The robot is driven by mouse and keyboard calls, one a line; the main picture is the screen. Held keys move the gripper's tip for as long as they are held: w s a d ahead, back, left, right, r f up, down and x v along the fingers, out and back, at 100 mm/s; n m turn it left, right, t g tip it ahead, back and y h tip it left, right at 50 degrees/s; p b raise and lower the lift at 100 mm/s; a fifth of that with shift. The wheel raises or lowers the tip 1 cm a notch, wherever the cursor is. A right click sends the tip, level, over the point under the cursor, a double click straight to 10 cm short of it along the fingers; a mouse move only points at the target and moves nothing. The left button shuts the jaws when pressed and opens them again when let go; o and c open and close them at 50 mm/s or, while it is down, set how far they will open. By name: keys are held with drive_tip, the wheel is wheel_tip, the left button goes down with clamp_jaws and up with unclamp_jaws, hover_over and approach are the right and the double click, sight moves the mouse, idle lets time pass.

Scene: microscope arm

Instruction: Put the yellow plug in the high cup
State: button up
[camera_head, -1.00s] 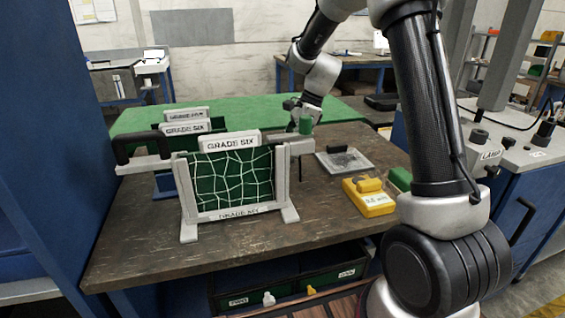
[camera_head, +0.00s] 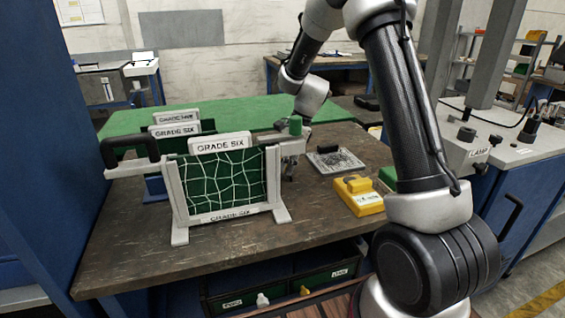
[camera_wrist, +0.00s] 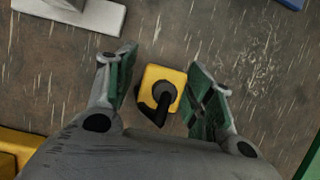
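In the wrist view, the yellow plug (camera_wrist: 161,76) stands on the brown bench, with a dark round grip or cable on top. My gripper (camera_wrist: 166,78) is open, with one green-padded finger on each side of the plug and a visible gap on both sides. I cannot tell how far the fingertips are above the bench. In the head view my gripper (camera_head: 289,168) shows only as dark parts behind the net frame's right end, and the plug is hidden there.
The net frame (camera_head: 277,190) with GRADE SIX signs stands close left of my gripper. A grey plate (camera_head: 322,166) with a dark block and a yellow box (camera_head: 368,203) lie to the right. The bench front (camera_head: 200,256) is clear.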

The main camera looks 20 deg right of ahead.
drive_tip(key=shift+r, duration=0.1)
drive_tip(key=v, duration=1.1)
drive_tip(key=s+d+r+n+t+h, duration=0.1)
drive_tip(key=s+d+r+n, duration=0.1)
drive_tip(key=s, duration=0.6)
drive_tip(key=s+d+r+n+t+h, duration=0.1)
drive_tip(key=s+r+n, duration=0.4)
drive_tip(key=s+n, duration=0.2)
drive_tip(key=s+d+r+n+t+h, duration=0.1)
drive_tip(key=s+r+n, duration=0.3)
drive_tip(key=s, duration=0.6)
drive_tip(key=shift+s+d+n+h, duration=0.2)
drive_tip(key=shift+d+n+h, duration=0.15)
drive_tip(key=shift+d, duration=0.5)
drive_tip(key=shift+o, duration=0.5)
drive_tip(key=s+d+f+n+t, duration=0.1)
drive_tip(key=s+n, duration=0.2)
drive_tip(key=s, duration=0.2)
drive_tip(key=shift+s+d+n+h, duration=0.35)
drive_tip(key=shift+s+f+n, duration=0.25)
drive_tip(key=shift+f+n, duration=0.05)
